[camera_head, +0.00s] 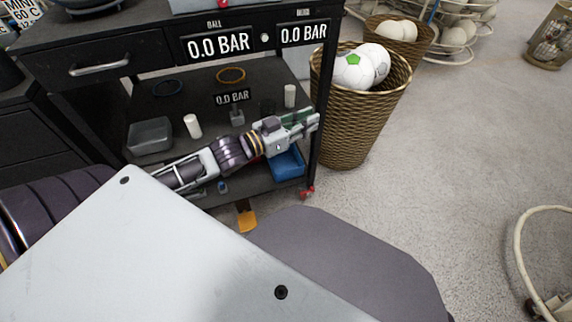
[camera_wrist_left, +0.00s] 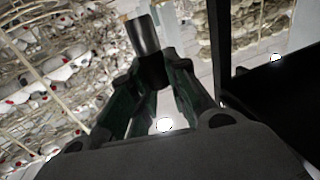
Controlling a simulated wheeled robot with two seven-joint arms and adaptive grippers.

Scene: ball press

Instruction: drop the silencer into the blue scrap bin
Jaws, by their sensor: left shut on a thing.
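My left gripper (camera_head: 305,119) reaches in from the left in front of the cart's lower shelf. In the left wrist view my left gripper (camera_wrist_left: 160,75) is shut on the silencer (camera_wrist_left: 143,36), a shiny grey cylinder with a dark end between the fingertips. I cannot make out the silencer clearly in the head view. The blue scrap bin (camera_head: 288,166) is on the cart's bottom level, just below my left gripper in the head picture and partly covered by it. My right gripper is not in view.
The black cart (camera_head: 190,100) carries a grey tray (camera_head: 150,136), a white cylinder (camera_head: 193,126) and another white cylinder (camera_head: 290,96). A wicker basket (camera_head: 345,135) with footballs stands close to the right of the gripper. The floor (camera_head: 460,150) further right is mostly clear.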

